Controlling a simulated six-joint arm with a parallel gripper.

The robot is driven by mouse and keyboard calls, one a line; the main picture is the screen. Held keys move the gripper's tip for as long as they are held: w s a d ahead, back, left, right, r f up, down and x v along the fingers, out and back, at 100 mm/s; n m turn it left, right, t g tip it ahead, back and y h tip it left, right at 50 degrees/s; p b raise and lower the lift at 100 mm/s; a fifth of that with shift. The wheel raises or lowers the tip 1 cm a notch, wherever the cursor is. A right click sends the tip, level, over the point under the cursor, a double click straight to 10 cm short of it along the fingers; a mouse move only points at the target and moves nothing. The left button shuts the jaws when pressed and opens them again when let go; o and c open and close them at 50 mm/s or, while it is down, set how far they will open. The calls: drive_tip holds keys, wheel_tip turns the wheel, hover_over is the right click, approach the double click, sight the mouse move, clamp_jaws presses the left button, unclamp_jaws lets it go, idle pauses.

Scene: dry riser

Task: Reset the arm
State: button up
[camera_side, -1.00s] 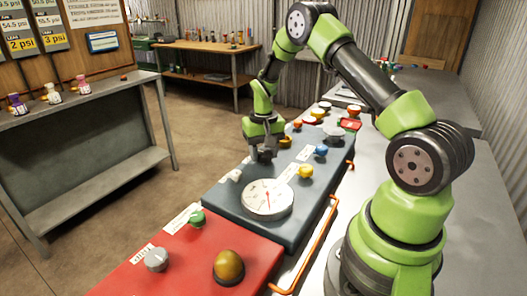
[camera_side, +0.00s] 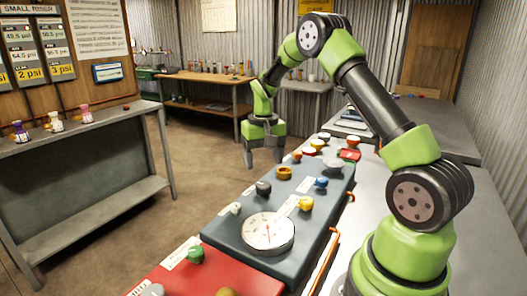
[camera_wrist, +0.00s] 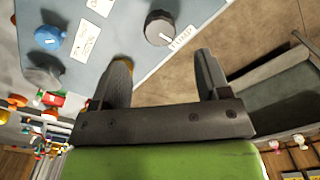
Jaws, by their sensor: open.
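My green arm stands at the right in the side view. My gripper (camera_side: 264,155) hangs above the far left edge of the blue-grey panel (camera_side: 228,232), pointing down. In the wrist view my gripper (camera_wrist: 160,85) has its two dark fingers wide apart with nothing between them. A black knob (camera_wrist: 161,28) on the panel lies beyond the fingertips, apart from them. The same black knob (camera_side: 263,188) shows in the side view below my gripper.
The panel also carries a white gauge (camera_side: 267,232), a yellow knob (camera_side: 305,203) and a blue knob (camera_side: 321,183). A red panel (camera_side: 200,278) with a green knob (camera_side: 196,254) is nearer. An orange rail (camera_side: 326,258) runs along the right edge. A grey shelf (camera_side: 85,140) stands at left.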

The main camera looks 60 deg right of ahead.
drive_tip(key=shift+r, duration=1.25)
drive_tip(key=s+a+r+n+t, duration=0.2)
drive_tip(key=s+a+r+t, duration=0.35)
drive_tip(key=a+r, duration=0.75)
drive_tip(key=s+a+r+n+t+y, duration=0.1)
drive_tip(key=s+a, duration=0.2)
drive_tip(key=s, duration=0.3)
drive_tip(key=s+a+n+y, duration=0.1)
drive_tip(key=s+a, duration=0.2)
drive_tip(key=s, duration=0.4)
drive_tip(key=shift+a+r+t, duration=0.35)
drive_tip(key=shift+a+r, duration=0.05)
drive_tip(key=shift+s, duration=0.1)
